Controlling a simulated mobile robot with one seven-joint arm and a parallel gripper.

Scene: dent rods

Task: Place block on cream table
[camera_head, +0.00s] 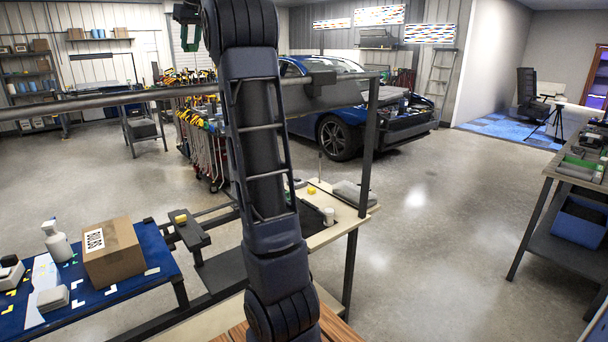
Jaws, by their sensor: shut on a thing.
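My arm rises through the middle of the picture and its upper part leaves the top edge. Another small yellow block (181,217) sits on a dark narrow surface left of my arm. I cannot tell which block the task means.
A blue-topped table (100,306) at left holds a cardboard box (112,254) and a spray bottle (57,241). A dark rail crosses above. A blue car (340,128) stands behind; open floor lies right.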

